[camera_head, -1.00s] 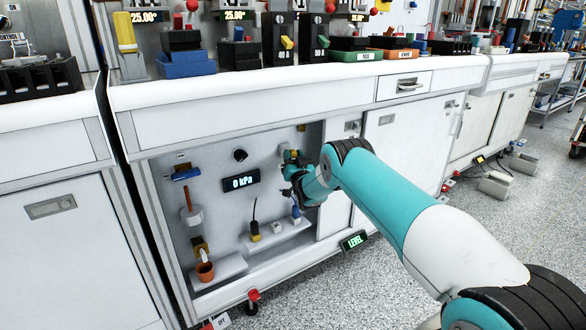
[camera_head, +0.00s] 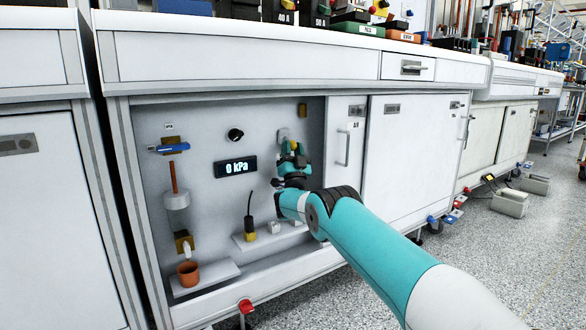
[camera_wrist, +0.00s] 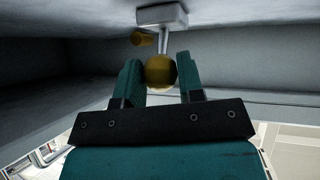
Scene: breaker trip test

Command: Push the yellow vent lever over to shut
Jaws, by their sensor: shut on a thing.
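The yellow vent lever shows in the wrist view as a yellow ball knob (camera_wrist: 160,71) on a thin metal stem under a grey block (camera_wrist: 162,17). My gripper (camera_wrist: 158,60) has one teal finger on each side of the knob and is shut on it. In the head view my gripper (camera_head: 291,155) is at the upper right of the recessed panel, below a small grey mount (camera_head: 284,134). There the arm and fingers hide most of the lever. I cannot tell the lever's exact angle.
The panel holds a "0 kPa" display (camera_head: 236,167), a black knob (camera_head: 235,135), and a blue-handled valve (camera_head: 169,148) above an orange cup (camera_head: 188,273). A low shelf (camera_head: 268,240) carries a yellow-black plug (camera_head: 249,229). A cabinet door (camera_head: 345,150) stands just right of the gripper.

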